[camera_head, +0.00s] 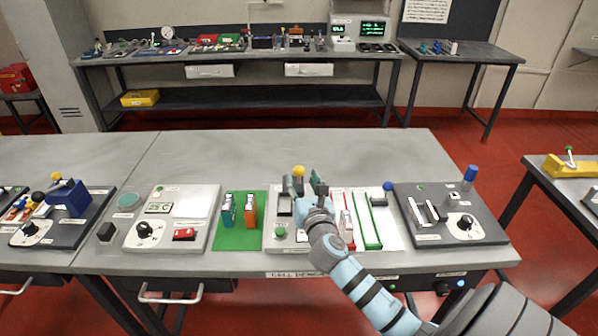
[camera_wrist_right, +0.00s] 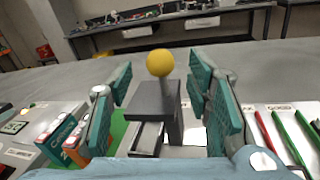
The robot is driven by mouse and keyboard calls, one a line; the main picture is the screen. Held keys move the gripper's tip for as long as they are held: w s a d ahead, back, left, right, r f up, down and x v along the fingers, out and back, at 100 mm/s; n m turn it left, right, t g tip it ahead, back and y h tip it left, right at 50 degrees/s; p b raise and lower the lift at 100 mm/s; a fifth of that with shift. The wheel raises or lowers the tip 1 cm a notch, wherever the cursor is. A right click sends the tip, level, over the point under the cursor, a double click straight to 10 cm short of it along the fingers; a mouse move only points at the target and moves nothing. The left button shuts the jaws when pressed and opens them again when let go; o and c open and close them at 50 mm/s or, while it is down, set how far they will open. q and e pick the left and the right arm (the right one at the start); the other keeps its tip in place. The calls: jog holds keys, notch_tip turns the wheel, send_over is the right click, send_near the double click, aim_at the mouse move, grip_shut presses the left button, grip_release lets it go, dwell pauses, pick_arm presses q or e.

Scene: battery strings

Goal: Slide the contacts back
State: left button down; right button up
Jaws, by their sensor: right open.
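A yellow ball knob (camera_head: 298,171) shows at my right gripper. In the right wrist view the knob (camera_wrist_right: 160,63) stands on a short stem over a dark grey block (camera_wrist_right: 154,100). My right gripper (camera_head: 306,187) is open; in the right wrist view its teal finger pads stand on both sides of the block, with gaps visible. A small pale-lined recess (camera_wrist_right: 148,138) lies below the block. The contacts themselves cannot be told apart clearly, and my arm hides part of the white panel (camera_head: 279,246). My left gripper is out of view.
Left of the panel, orange and teal cells (camera_head: 250,211) stand on a green mat (camera_head: 239,240). Red and green strips (camera_head: 371,220) lie to the right. A grey panel (camera_head: 480,237) with a dial and blue-topped post is farther right. The table behind (camera_head: 250,155) is clear.

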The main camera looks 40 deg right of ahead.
aim_at(300, 175)
jog(key=x, duration=0.5)
jog(key=shift+s, duration=0.1)
jog(key=shift+c, duration=0.6)
grip_shut()
